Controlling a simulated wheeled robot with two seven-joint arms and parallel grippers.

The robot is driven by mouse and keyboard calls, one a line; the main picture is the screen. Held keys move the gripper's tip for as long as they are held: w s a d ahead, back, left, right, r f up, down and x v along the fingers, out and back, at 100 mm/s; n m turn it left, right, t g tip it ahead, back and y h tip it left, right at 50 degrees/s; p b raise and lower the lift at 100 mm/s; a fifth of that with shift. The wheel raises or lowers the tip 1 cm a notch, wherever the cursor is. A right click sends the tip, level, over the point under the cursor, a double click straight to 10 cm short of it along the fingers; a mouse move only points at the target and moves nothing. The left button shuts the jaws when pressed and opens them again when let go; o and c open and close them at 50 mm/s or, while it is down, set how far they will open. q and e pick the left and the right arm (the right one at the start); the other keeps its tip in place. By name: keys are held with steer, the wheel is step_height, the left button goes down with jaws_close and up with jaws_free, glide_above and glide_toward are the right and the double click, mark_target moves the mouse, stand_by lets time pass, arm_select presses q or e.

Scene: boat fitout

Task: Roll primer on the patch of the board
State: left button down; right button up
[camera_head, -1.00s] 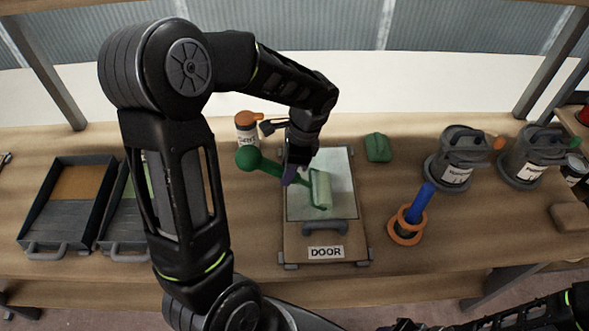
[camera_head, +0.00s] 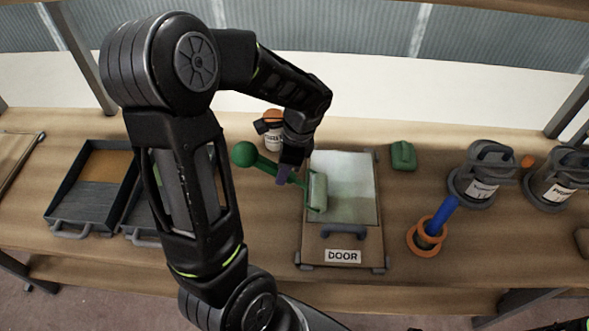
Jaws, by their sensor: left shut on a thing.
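The board (camera_head: 345,232), labelled DOOR, lies on the bench with a pale grey-green patch (camera_head: 348,175) on its upper part. My left gripper (camera_head: 288,168) is shut on the green handle of the paint roller (camera_head: 317,191). The roller's pale sleeve lies over the left edge of the patch; I cannot tell whether it touches. The handle's green ball end (camera_head: 243,153) points left. My right gripper is out of view; only a bit of my right arm shows at the bottom right corner.
Paint trays (camera_head: 88,190) stand on the left, one partly behind my left arm. A bottle with an orange cap (camera_head: 273,137) stands behind my gripper. Right of the board are a green block (camera_head: 403,156), an orange ring holder with a blue handle (camera_head: 426,238) and grey labelled cans (camera_head: 482,176).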

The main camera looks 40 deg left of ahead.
mark_target(275, 165)
arm_select(q)
steer(key=shift+s+a, duration=0.3)
steer(key=shift+a, duration=0.1)
steer(key=p+v, duration=0.3)
steer(key=a+p+v, duration=0.1)
steer(key=v, duration=0.1)
steer(key=shift+s+r, duration=0.3)
steer(key=shift+r, duration=0.05)
steer(key=shift+a+v, duration=0.1)
steer(key=shift+v, duration=0.5)
steer(key=shift+a+v, duration=0.15)
steer(key=shift+v, duration=0.5)
steer(key=shift+s+d, duration=0.1)
steer(key=shift+s, duration=0.05)
